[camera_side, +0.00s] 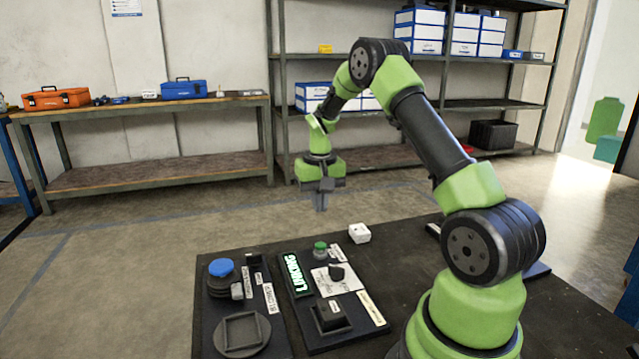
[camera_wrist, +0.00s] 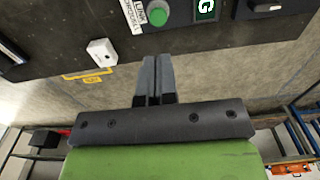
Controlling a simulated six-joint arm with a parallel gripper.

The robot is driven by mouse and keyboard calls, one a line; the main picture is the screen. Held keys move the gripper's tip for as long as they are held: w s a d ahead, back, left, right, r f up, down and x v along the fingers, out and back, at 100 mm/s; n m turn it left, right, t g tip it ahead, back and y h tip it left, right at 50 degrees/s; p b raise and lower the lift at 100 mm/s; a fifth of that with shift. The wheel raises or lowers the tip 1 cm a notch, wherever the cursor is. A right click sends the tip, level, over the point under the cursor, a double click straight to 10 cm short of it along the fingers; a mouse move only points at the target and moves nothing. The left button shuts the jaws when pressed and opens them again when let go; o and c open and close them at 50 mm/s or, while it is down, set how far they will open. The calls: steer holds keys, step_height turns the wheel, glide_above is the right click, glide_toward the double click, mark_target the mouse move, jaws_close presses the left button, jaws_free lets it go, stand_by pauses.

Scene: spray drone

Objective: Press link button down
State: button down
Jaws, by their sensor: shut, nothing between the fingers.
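The green round link button (camera_side: 320,246) stands at the far end of a black control panel, beside a white label. In the wrist view the green button (camera_wrist: 158,13) is near the top edge, next to a label reading LINK. My gripper (camera_side: 320,207) is shut and empty, pointing down above and behind the button, apart from it. In the wrist view its fingertips (camera_wrist: 155,58) lie together below the button in the picture. A lit green display (camera_side: 296,274) reading LINKING sits left of the button; part of it (camera_wrist: 206,8) shows in the wrist view.
A white box (camera_side: 359,233) stands right of the button near the table's far edge. A black knob (camera_side: 336,272) and a black square switch (camera_side: 330,315) are on the same panel. A second panel with a blue cap (camera_side: 221,267) lies to the left. Space around my gripper is clear.

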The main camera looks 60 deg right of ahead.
steer(key=shift+r, duration=2.4)
steer(key=s+a+r+n+t, duration=0.2)
steer(key=s+a+r+t, duration=0.1)
steer(key=a+r, duration=0.95)
steer(key=s+a+n+t+y, duration=0.2)
steer(key=s+a+n+t, duration=0.1)
steer(key=s+a, duration=0.9)
steer(key=shift+s+a+r+t, duration=0.2)
steer(key=shift+s+r+t, duration=0.3)
steer(key=shift+s, duration=0.1)
